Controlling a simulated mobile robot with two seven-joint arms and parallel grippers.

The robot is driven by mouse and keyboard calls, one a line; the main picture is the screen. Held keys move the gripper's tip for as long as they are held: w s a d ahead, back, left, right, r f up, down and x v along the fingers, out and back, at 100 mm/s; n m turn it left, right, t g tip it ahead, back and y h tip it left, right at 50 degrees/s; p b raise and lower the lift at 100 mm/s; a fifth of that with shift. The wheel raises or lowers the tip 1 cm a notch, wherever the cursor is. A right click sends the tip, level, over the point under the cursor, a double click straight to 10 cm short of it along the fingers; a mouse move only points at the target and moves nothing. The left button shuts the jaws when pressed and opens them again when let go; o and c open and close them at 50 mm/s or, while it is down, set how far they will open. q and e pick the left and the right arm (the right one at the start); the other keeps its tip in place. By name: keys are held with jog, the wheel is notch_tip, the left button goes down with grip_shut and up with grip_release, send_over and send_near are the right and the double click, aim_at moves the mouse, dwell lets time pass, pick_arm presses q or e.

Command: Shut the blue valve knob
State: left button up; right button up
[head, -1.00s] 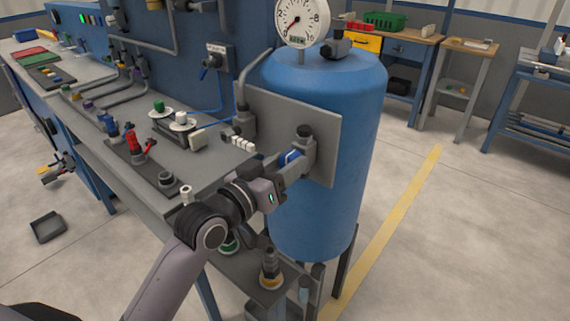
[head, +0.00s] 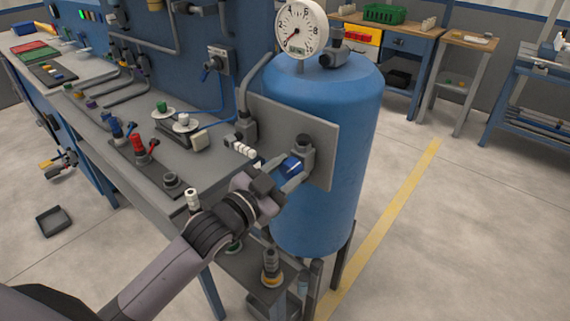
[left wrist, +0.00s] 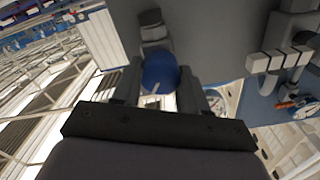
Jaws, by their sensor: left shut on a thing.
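The blue valve knob (head: 291,165) sits on a grey valve body (head: 306,152) fixed to a grey plate (head: 322,165) in front of the blue tank. My left gripper (head: 287,172) is shut on the knob, with one finger on each side of it. In the left wrist view the round blue knob (left wrist: 160,73) lies between the two fingers, and a pale mark shows on its face. My right gripper is in neither view.
The blue tank (head: 345,110) with a dial gauge (head: 300,28) stands behind the plate. A grey workbench (head: 115,150) with several valves and fittings runs along the left. A row of white blocks (head: 243,149) sits close to my left gripper. Open floor lies to the right.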

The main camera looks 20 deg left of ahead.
pick_arm(q)
jog(key=m, duration=0.1)
jog(key=m+p, duration=0.1)
jog(key=m, duration=0.2)
jog(key=shift+r+m+p, duration=0.25)
jog(key=shift+m+p, duration=0.15)
jog(key=m, duration=0.5)
jog(key=shift+d+f, duration=0.1)
jog(key=shift+m, duration=0.4)
jog(key=o, duration=1.1)
jog(key=shift+c, duration=0.2)
jog(key=shift+f, duration=0.1)
jog(key=shift+s+f, duration=0.1)
jog(key=shift+s, duration=0.2)
jog(key=b+v, duration=0.1)
jog(key=v, duration=0.5)
jog(key=shift+s, duration=0.25)
